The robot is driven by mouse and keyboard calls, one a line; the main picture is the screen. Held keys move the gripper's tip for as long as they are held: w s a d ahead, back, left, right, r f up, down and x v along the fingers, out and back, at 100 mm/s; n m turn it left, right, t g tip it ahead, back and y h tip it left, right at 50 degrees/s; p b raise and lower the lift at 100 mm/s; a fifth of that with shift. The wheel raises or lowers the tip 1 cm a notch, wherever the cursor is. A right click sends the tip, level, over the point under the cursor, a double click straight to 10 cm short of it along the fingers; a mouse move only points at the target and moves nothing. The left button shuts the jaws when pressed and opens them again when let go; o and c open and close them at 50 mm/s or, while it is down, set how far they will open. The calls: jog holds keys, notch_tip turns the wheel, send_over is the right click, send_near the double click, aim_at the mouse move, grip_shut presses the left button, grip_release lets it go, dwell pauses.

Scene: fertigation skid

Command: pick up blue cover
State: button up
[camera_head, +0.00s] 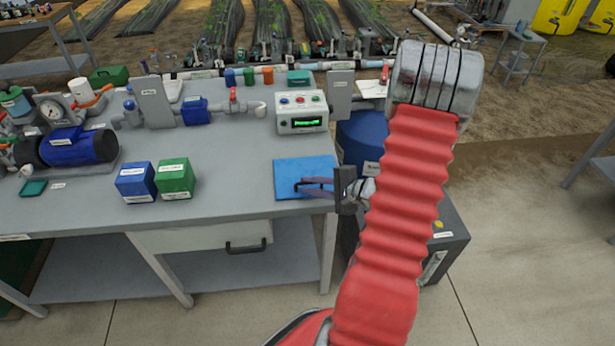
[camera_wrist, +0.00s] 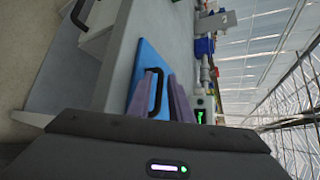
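The blue cover (camera_head: 292,168) is a flat blue panel lying at the right front corner of the grey bench. It also shows in the wrist view (camera_wrist: 150,58), with a black bar handle (camera_wrist: 158,76) on its face. My gripper (camera_head: 300,186) reaches in from the right, over the cover's front part. In the wrist view its two purple-grey fingers (camera_wrist: 160,84) stand apart, and the handle appears between them. I see no clear contact of the fingers with the handle. The lower end of the handle is partly hidden by the fingers.
A control box (camera_head: 302,112) with a green display stands behind the cover. A blue box (camera_head: 136,183) and a green box (camera_head: 175,179) stand to the left. A blue drum (camera_head: 360,140) is beside the bench's right end. The bench between the boxes and the cover is clear.

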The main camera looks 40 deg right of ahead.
jog(key=shift+w+a+f, duration=0.2)
jog(key=shift+w+f, duration=0.05)
jog(key=shift+w, duration=0.35)
jog(key=shift+c, duration=0.5)
grip_shut()
